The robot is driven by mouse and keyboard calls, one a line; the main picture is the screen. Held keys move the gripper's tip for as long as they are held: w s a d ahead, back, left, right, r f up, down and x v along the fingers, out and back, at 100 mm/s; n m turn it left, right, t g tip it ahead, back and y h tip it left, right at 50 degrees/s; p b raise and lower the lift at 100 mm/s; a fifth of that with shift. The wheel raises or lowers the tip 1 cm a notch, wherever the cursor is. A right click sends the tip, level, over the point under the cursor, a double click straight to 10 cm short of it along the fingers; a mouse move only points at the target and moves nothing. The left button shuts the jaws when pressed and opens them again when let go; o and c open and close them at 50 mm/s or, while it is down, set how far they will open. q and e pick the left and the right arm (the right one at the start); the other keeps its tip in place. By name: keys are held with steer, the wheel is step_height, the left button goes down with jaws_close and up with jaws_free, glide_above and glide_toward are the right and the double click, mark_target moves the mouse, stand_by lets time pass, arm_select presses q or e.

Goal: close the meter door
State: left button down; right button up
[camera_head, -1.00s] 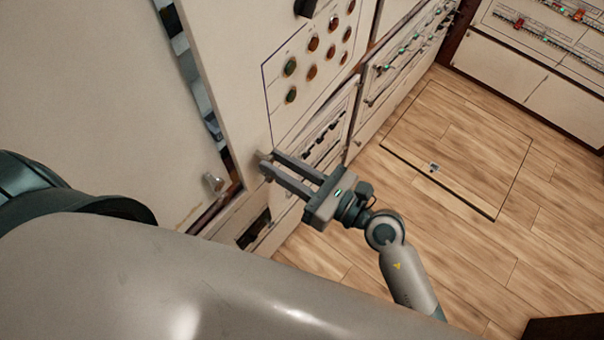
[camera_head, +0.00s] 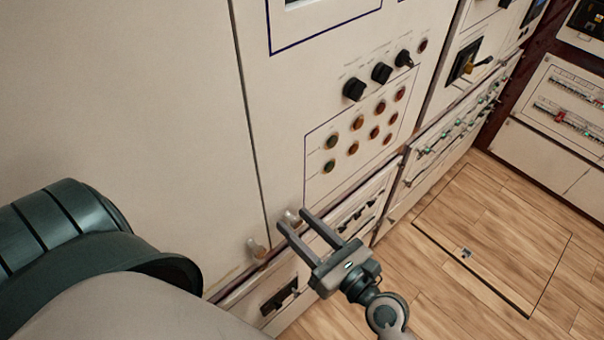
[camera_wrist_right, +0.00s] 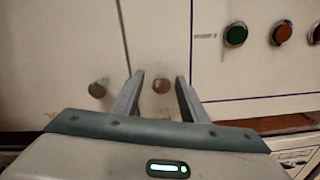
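The meter door (camera_head: 285,130) looks like the cream panel with a blue-framed window, dark rotary knobs and several coloured buttons. Its left edge meets the neighbouring cream panel (camera_head: 130,90) at a thin dark seam, and the two look about flush. My left gripper is not in view.
A second metal knob (camera_head: 258,250) sits on the neighbouring panel, just left of the seam. Lower breaker panels (camera_head: 357,212) lie below and to the right. The wooden floor (camera_head: 425,270) is clear, with an outlined hatch. My own arm fills the lower left.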

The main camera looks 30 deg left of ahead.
steer(key=shift+d, duration=0.2)
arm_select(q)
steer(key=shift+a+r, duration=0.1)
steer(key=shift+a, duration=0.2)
arm_select(e)
steer(key=shift+d, duration=0.1)
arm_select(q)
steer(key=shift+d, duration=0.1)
arm_select(e)
steer(key=shift+d, duration=0.15)
steer(key=shift+s+d+f+b, duration=0.15)
steer(key=shift+d+b, duration=0.15)
steer(key=shift+d, duration=0.25)
arm_select(q)
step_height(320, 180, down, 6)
steer(key=b, duration=0.5)
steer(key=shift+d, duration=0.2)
arm_select(e)
steer(key=v, duration=1.5)
steer(key=shift+d, duration=0.25)
